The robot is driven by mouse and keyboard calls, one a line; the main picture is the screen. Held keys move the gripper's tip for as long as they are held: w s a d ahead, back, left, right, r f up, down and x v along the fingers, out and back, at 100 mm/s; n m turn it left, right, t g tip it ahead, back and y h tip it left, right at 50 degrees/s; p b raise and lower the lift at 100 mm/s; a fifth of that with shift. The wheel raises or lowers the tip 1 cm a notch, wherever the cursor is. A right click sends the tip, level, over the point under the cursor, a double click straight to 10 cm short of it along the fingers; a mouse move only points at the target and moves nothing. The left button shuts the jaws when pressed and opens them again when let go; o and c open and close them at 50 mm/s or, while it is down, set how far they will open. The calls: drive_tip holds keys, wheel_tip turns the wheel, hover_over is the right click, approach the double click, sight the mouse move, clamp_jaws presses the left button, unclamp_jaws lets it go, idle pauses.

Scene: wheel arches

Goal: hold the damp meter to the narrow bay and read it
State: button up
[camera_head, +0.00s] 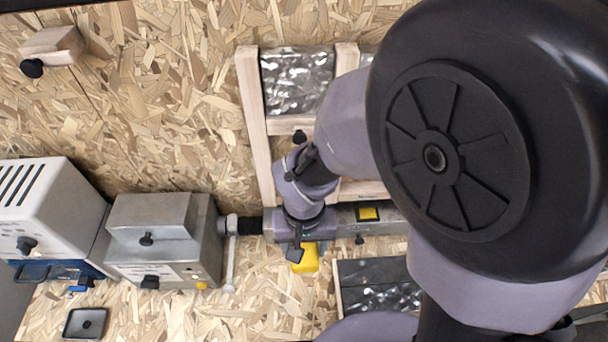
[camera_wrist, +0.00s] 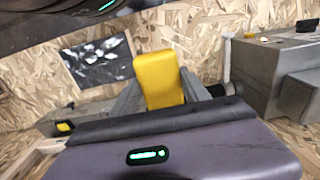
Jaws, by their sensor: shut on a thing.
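A yellow block, which looks like the damp meter (camera_wrist: 160,82), sits between the two grey fingers of my gripper (camera_wrist: 161,92) in the wrist view. My gripper is shut on it. In the head view the yellow meter (camera_head: 306,259) shows just below my gripper (camera_head: 298,252), beside a long grey metal box. Its display is not visible. A foil-lined bay (camera_head: 297,80) between pale wooden battens stands above. A second, dark foil panel (camera_head: 378,285) lies to the lower right of the meter. I cannot tell which one is the narrow bay.
A grey metal box (camera_head: 160,245) and a white-and-blue unit (camera_head: 45,215) stand at left. A pipe with a valve (camera_head: 232,250) joins the grey box to the long grey box (camera_head: 375,218). A small black tray (camera_head: 86,323) lies at lower left. My arm hides the right side.

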drive_tip(key=w+p, duration=0.1)
drive_tip(key=w, duration=0.5)
drive_tip(key=w+p, duration=0.1)
drive_tip(key=w, duration=0.4)
drive_tip(key=shift+w+d+f, duration=0.1)
drive_tip(key=shift+w+d, duration=0.1)
drive_tip(key=shift+w, duration=0.2)
drive_tip(key=shift+w, duration=0.35)
idle(0.5)
drive_tip(key=s+b, duration=0.3)
drive_tip(key=s, duration=0.7)
drive_tip(key=shift+a, duration=0.15)
idle(0.5)
